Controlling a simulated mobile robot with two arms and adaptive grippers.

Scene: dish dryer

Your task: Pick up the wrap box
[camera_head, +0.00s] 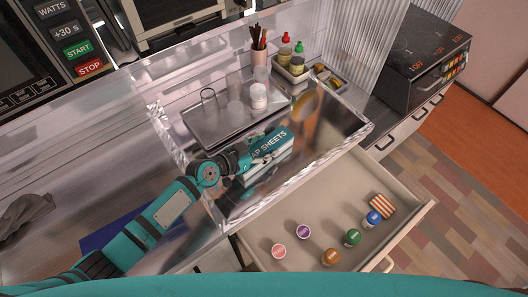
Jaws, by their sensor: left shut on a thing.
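The wrap box (272,146) is a teal and white carton with lettering ending in "AP SHEETS" on its side. My left gripper (259,158) reaches in from the lower left and is shut on the wrap box. The fingers cover part of the box. Whether the box touches the counter below is hard to tell because of the reflections. My right gripper is not in view.
A metal tray (207,127) with jars lies behind the box. An open drawer (330,226) in front holds several round-lidded containers and a striped box (382,206). Condiment bottles (285,55) stand at the back. A black oven (425,60) is at right.

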